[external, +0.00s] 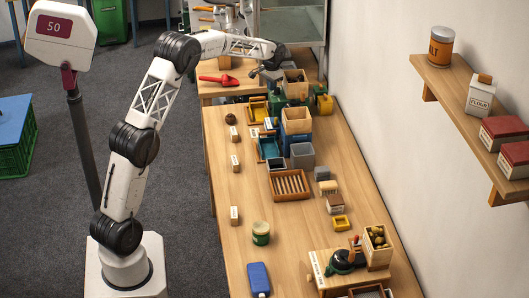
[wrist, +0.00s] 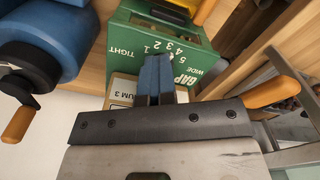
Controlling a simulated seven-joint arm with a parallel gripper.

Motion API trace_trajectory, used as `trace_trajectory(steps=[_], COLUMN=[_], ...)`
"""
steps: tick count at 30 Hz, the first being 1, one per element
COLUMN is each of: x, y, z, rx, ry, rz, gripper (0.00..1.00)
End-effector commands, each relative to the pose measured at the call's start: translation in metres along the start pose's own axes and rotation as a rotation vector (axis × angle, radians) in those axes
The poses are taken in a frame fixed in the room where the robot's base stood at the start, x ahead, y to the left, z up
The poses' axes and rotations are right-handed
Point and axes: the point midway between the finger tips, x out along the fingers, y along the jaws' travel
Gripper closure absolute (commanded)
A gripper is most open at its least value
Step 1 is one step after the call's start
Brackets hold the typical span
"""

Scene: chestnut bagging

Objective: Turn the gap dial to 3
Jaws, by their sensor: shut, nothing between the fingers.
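The gap dial's scale (wrist: 160,46) is printed in white on the green machine panel (wrist: 120,45) in the wrist view, with numbers 1 to 5 between "TIGHT" and "WIDE" and the word "GAP". The green machine (external: 297,88) stands at the far end of the bench in the external view. My gripper (wrist: 155,62) is shut and empty, its fingertips just below the numbers in the wrist view. I cannot make out the dial's knob or pointer; my fingers cover that part of the panel. Whether they touch it I cannot tell.
A blue roller-like part (wrist: 45,45) with an orange handle (wrist: 18,125) is left of the panel; another orange handle (wrist: 271,92) is right. A cream labelled block (wrist: 121,88) is close by my fingers. Trays, including a slatted one (external: 290,185), crowd the bench.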

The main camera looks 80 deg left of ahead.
Motion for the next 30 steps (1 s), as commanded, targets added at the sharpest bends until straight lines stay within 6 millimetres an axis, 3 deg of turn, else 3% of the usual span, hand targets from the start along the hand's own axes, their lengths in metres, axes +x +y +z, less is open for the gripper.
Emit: trace_trajectory(steps=[1,30], x=[0.0229,0.0228], y=[0.0087,0.0135], z=[0.0033,0.0087], rx=[0.006,0.006], ry=[-0.026,-0.029], rz=[0.011,0.012], gripper=[1.0,1.0])
